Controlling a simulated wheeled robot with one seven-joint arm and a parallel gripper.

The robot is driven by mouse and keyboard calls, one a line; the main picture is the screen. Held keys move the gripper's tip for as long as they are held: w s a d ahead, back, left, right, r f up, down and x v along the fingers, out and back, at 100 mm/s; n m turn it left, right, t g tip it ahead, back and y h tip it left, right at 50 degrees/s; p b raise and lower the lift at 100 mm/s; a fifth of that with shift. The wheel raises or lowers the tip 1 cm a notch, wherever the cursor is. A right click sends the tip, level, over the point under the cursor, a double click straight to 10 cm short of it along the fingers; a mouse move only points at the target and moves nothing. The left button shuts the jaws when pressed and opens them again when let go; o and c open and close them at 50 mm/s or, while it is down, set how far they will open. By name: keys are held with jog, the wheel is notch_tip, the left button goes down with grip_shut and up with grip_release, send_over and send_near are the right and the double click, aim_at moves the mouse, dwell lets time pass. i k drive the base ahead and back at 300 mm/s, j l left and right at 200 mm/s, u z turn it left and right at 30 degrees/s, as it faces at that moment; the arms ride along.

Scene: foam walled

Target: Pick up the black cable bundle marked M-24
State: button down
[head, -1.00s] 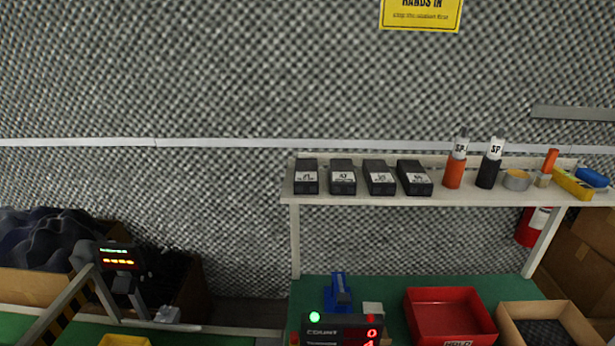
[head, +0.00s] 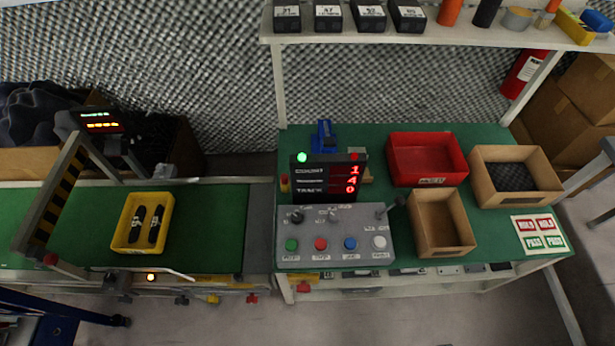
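Two black bundles lie side by side in a yellow tray (head: 120,236) on the green conveyor at the left. The left bundle (head: 137,223) and the right bundle (head: 154,224) each carry small pale marks, too small to read, so I cannot tell which is M-24. My gripper is not in view.
A striped gate (head: 50,200) stands over the conveyor (head: 212,225) left of the tray. A grey control box (head: 335,255) with a count display (head: 328,178) sits at the bench's left. A red bin (head: 428,184), an empty-looking wooden box (head: 440,248) and a foam-lined box (head: 545,195) stand right.

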aim_at(155, 221)
jog(key=u, duration=1.25)
jog(key=i+j+u, duration=0.1)
jog(key=i, duration=0.75)
jog(key=i+j+u, duration=0.1)
jog(key=i, duration=0.8)
